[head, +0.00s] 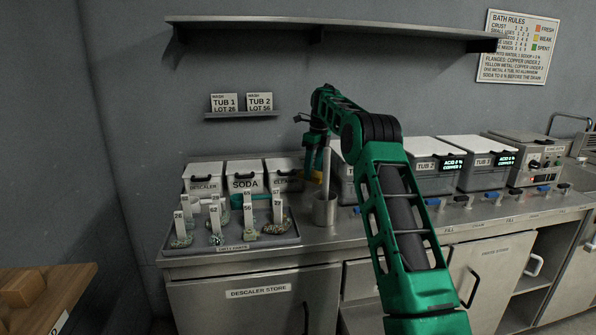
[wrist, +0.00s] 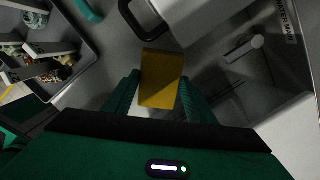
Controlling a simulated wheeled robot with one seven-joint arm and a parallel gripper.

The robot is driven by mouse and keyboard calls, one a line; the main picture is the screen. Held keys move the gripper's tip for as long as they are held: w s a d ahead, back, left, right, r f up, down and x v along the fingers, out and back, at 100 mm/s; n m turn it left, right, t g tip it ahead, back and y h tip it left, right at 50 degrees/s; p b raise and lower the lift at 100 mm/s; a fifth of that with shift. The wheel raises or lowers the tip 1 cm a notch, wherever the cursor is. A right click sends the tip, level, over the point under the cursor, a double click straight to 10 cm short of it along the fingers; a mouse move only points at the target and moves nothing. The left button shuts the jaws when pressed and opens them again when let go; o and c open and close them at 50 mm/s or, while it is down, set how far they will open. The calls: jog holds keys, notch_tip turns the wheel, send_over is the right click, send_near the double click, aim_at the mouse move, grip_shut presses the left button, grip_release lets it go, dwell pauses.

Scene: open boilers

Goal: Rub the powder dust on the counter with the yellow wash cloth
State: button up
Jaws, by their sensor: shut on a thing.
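The yellow wash cloth (wrist: 161,78) shows as a folded yellow block between the green fingers of my gripper (wrist: 160,98) in the wrist view. My gripper is shut on it, and it hangs over the grey metal counter (wrist: 110,62). In the head view my gripper (head: 317,160) is low at the back of the counter (head: 345,239), beside the lidded bins, with a small bit of yellow at its tip. I cannot tell whether the cloth touches the counter. I cannot make out the powder dust in either view.
A grey tray (head: 232,246) of tagged parts stands at the counter's left. Lidded bins (head: 245,176) stand behind it. A metal cup (head: 325,209) with an upright rod is close to my gripper. Tubs (head: 432,165) line the right, and a shelf (head: 340,27) hangs above.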

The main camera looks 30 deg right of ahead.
jog(key=shift+w+f, duration=0.15)
jog(key=shift+f, duration=0.25)
jog(key=shift+w+a+f, duration=0.1)
jog(key=shift+a+f, duration=0.05)
jog(key=shift+f, duration=1.1)
jog(key=shift+a+f, duration=0.1)
jog(key=shift+f, duration=1.3)
jog(key=shift+f, duration=0.75)
